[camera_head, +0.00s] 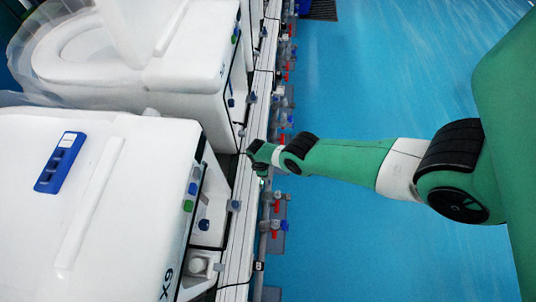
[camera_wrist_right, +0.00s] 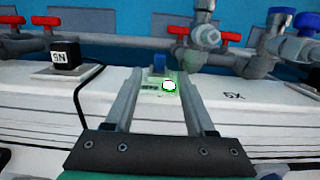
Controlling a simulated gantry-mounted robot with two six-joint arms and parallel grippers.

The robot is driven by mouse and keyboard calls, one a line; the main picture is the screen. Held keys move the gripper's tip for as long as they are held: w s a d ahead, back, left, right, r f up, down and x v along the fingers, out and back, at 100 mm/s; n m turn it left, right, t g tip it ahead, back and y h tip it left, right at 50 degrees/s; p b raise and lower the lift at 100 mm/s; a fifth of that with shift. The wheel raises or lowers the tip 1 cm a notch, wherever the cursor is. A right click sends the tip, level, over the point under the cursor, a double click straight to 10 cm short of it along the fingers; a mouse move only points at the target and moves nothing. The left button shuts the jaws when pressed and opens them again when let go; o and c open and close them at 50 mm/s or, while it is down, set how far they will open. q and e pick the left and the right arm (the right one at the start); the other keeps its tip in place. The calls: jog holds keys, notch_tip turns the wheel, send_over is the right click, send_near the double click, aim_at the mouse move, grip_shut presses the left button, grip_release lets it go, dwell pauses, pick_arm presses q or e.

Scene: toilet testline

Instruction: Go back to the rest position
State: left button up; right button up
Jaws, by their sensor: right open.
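My right gripper (camera_head: 254,160) is at the end of the green right arm, which comes in from the right in the head view. It is over the white rail (camera_head: 236,225) beside the toilets. In the right wrist view my right gripper (camera_wrist_right: 160,74) has its two grey fingers apart. My left gripper is not in view.
A white toilet with an open lid (camera_head: 95,68) and a white unit with a blue panel (camera_head: 62,162) stand at left. Valves with red handles (camera_head: 275,234) line the rail. A black box marked SN (camera_wrist_right: 66,56) and pipe fittings (camera_wrist_right: 205,38) are near the gripper.

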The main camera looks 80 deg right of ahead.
pick_arm(q)
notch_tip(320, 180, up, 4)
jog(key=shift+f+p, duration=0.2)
jog(key=shift+p, duration=0.75)
pick_arm(e)
jog(key=r, duration=0.4)
jog(key=shift+w, duration=0.2)
